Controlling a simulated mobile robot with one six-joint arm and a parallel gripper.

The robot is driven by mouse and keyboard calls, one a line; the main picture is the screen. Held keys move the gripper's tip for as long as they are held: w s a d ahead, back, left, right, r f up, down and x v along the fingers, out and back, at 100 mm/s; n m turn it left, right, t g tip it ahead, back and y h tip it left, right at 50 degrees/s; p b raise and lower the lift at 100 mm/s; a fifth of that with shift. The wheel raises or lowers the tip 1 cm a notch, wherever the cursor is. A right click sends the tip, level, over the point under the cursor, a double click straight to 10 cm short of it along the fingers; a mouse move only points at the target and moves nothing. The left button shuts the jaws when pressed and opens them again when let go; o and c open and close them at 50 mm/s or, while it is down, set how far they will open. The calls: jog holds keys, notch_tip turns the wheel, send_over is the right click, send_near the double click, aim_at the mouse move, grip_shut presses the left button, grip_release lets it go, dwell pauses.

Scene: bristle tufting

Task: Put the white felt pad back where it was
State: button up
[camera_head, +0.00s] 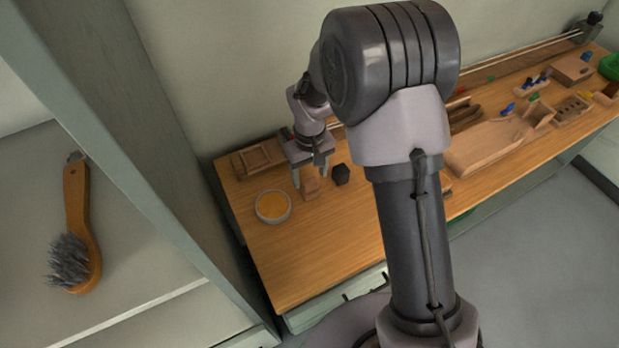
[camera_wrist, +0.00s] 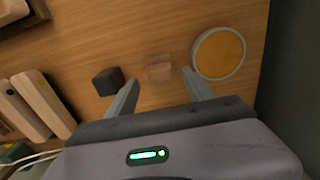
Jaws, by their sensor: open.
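I cannot make out a white felt pad in either view. My gripper (camera_head: 310,176) is open and points down over the left end of the wooden bench. Its two fingers are spread with nothing held between them in the wrist view (camera_wrist: 160,80). A small wooden block (camera_head: 311,188) lies just beyond the fingertips; it also shows between them in the wrist view (camera_wrist: 158,69). A round, pale-rimmed dish with an orange-yellow inside (camera_head: 273,206) sits left of the block; in the wrist view it is at the right (camera_wrist: 219,54).
A dark block (camera_head: 341,175) stands right of the wooden block. A square wooden tray (camera_head: 255,160) is at the bench's back left. Wooden parts (camera_head: 500,140) crowd the right side. A brush (camera_head: 79,230) lies on the shelf at left. The bench's front left (camera_head: 310,255) is clear.

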notch_tip(320, 180, up, 10)
jog(key=p, duration=0.2)
notch_tip(320, 180, up, 9)
jog(key=m+t, duration=0.2)
jog(key=m, duration=0.1)
send_over(310, 182)
jog(key=s+d, duration=0.3)
jog(key=s, duration=0.1)
jog(key=s+d+r+m+t+y, duration=0.1)
jog(key=s+r+m+t, duration=0.1)
jog(key=s+r, duration=0.3)
jog(key=s+d+r+m+t+y, duration=0.1)
jog(key=s+r+m, duration=0.3)
jog(key=s, duration=1)
jog(key=shift+d+r+t, duration=0.4)
jog(key=shift+d, duration=0.05)
jog(key=shift+s, duration=0.1)
